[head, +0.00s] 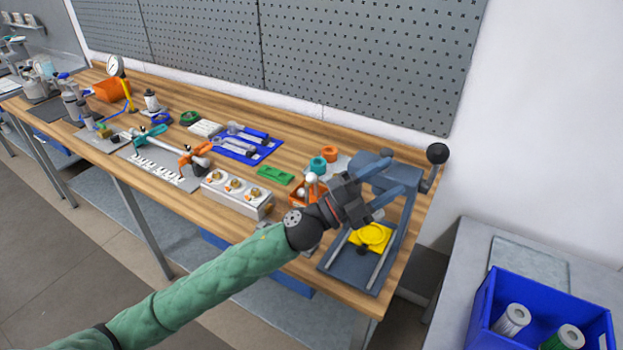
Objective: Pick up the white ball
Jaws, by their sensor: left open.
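A small white ball (311,178) shows at the orange bin (297,197) on the right part of the workbench. It sits just behind my left wrist, and the near part of the bin is hidden by my arm. My left gripper (393,177) is to the right of the ball, in front of the grey-blue press. Its fingers are apart and I see nothing between them. My right gripper is not in view.
A blue crate (484,302) stands lower right.

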